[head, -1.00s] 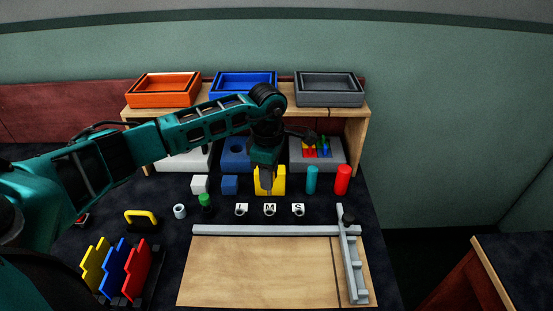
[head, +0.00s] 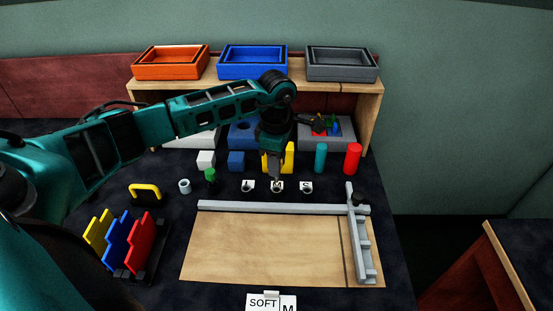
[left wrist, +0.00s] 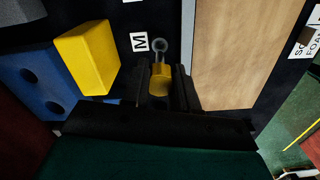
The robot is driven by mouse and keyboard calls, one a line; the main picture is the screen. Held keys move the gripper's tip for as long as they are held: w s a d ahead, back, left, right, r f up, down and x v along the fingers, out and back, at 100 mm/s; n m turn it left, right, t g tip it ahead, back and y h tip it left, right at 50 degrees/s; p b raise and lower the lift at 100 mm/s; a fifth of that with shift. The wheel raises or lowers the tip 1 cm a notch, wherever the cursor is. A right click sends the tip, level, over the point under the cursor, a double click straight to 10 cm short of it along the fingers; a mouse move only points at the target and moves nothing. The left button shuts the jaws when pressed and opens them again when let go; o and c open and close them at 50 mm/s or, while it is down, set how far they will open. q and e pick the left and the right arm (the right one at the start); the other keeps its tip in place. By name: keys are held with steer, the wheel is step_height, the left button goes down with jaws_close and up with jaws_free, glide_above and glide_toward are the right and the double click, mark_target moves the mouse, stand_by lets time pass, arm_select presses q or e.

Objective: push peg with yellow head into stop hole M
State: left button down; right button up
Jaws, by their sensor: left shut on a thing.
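My left gripper (head: 275,177) points down just above the stop hole M, a small grey ring (head: 277,189) with an M label. In the left wrist view its dark fingers (left wrist: 161,78) are shut on the peg with the yellow head (left wrist: 160,84). A short grey shaft runs from the head toward the ring of stop hole M (left wrist: 160,47), beside its label. Whether the shaft tip is inside the ring I cannot tell. The peg is hidden by the gripper in the head view. My right gripper is not in view.
Similar rings stand left, L or I (head: 247,187), and right, S (head: 306,188). A yellow block (head: 288,156) stands close behind the gripper. A grey rail (head: 290,208) and wooden board (head: 260,250) lie in front. Teal (head: 320,158) and red (head: 353,159) cylinders stand right.

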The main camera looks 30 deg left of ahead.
mark_target(277, 181)
arm_select(q)
steer(key=shift+f+b, duration=0.5)
steer(key=shift+f, duration=0.45)
stand_by(1.1)
steer(key=shift+f+b, duration=1.6)
steer(key=shift+f, duration=0.15)
steer(key=c, duration=0.8)
jaws_free()
